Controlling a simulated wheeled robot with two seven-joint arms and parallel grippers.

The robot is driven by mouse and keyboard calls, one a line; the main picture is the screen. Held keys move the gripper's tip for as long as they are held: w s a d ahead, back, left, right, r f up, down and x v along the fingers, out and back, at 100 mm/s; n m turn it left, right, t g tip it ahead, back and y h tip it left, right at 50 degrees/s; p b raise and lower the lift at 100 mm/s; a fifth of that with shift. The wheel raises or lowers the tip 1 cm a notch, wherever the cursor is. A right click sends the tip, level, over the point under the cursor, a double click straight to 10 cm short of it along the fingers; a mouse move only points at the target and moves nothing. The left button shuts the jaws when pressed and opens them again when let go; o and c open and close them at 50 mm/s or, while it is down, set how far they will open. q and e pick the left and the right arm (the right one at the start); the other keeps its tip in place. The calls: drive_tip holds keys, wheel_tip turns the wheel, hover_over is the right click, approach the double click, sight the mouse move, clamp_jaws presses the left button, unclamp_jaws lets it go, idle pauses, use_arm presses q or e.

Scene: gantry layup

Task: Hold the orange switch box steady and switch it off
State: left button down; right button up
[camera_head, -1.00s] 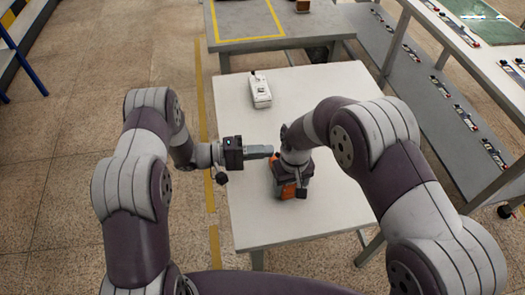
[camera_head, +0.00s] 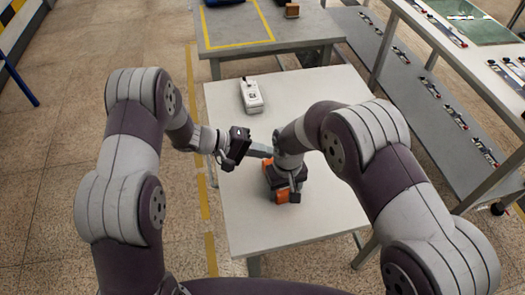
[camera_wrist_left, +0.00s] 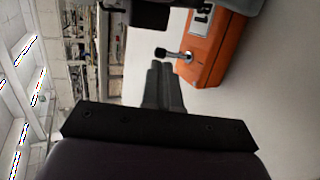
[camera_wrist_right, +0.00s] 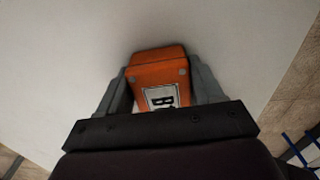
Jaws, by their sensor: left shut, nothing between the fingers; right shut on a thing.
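The orange switch box (camera_head: 287,196) sits on the white table, mostly hidden by my right arm in the head view. My right gripper (camera_wrist_right: 160,84) is shut on it, one finger along each side, as the right wrist view shows the box (camera_wrist_right: 158,70). In the left wrist view the box (camera_wrist_left: 212,62) has a white label and a small lever (camera_wrist_left: 176,54) with a dark knob sticking out toward my left fingers. My left gripper (camera_wrist_left: 163,68) is shut and empty, its tips close to the lever; contact cannot be told. In the head view my left gripper (camera_head: 266,152) is beside the box's far-left side.
A white box (camera_head: 251,98) with a small dark lever stands at the table's far left. The white table (camera_head: 240,215) is clear at the front. A grey table (camera_head: 235,35) with yellow lines stands behind. A shelf rack (camera_head: 440,100) runs along the right.

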use_arm(q)
drive_tip(key=shift+r, duration=0.8)
drive_tip(key=a+r, duration=0.8)
drive_tip(key=a, duration=0.2)
drive_tip(key=shift+w+a, duration=0.15)
drive_tip(key=shift+w, duration=0.25)
use_arm(e)
drive_tip(key=o, duration=1.2)
